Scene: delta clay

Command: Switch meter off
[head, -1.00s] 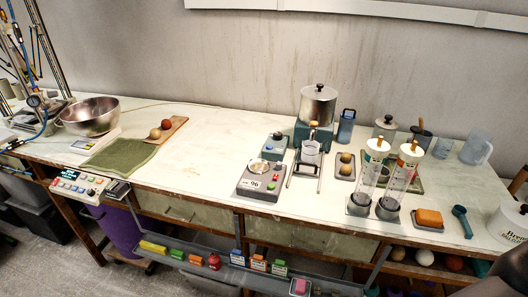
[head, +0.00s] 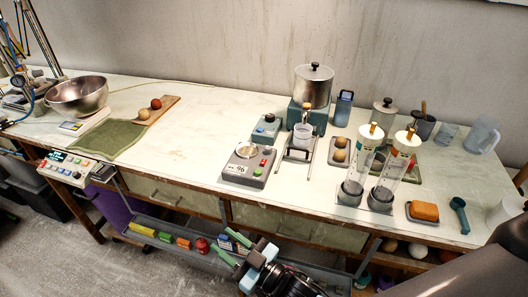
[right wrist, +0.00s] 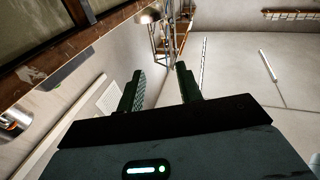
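A grey meter (head: 243,175) sits near the front edge of the bench in the head view. It has a display reading 96 (head: 240,169), a round metal dish (head: 246,149) on top, and a red button (head: 263,162) and a green button (head: 258,172) on its right side. My right gripper (head: 230,246) is in front of and below the bench edge, well short of the meter. Its two green fingers are apart with nothing between them, as the right wrist view (right wrist: 159,88) also shows. The meter is not visible in the right wrist view. My left gripper is out of view.
A teal box (head: 267,128) with a black knob stands behind the meter. A lower shelf with several small boxes (head: 165,236) runs below the bench edge. Bench left of the meter is clear.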

